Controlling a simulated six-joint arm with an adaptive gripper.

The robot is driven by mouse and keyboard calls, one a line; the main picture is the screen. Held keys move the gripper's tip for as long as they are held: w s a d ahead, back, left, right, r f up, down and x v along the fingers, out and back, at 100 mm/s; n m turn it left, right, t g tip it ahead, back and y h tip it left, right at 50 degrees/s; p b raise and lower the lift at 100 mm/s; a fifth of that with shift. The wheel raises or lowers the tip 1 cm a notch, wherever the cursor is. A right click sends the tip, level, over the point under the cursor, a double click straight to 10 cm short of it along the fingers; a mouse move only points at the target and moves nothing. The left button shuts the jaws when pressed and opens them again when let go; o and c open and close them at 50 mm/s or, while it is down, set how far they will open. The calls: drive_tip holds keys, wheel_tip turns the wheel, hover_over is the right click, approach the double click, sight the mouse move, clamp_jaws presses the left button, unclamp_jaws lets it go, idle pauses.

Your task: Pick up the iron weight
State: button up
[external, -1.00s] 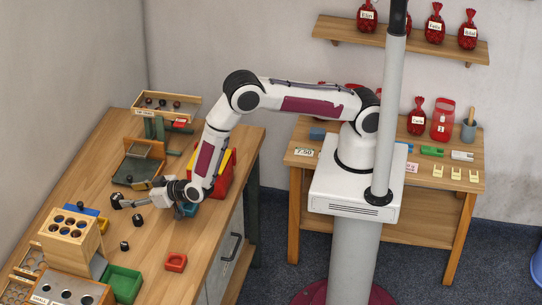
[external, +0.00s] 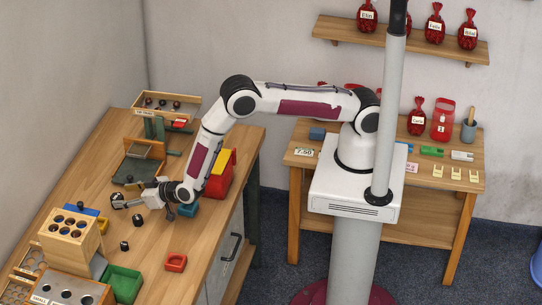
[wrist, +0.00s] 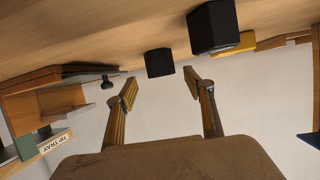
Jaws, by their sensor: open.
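My gripper (external: 116,201) is low over the left table, its fingers pointing left. In the wrist view my gripper (wrist: 160,90) is open, with nothing between its fingertips. A dark iron weight (wrist: 160,62) stands just beyond the tips, roughly in line with the gap. At the gripper in the external view, a dark shape is partly hidden and I cannot separate weight from finger. A larger-looking dark weight (wrist: 212,27) stands to the right in the wrist view. Two dark weights, one (external: 138,219) and another (external: 124,246), stand on the table nearer the external camera.
The wrist picture is upside down, with the table (wrist: 110,30) at the top. A tip tray (external: 146,113) is at the far end. A wooden dispenser (external: 62,245), green bin (external: 124,284) and red tray (external: 176,262) stand near the front.

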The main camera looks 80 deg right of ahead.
sight(117, 196)
drive_tip(key=shift+x, duration=2.05)
drive_tip(key=shift+a, duration=0.1)
clamp_jaws()
drive_tip(key=shift+r, duration=0.1)
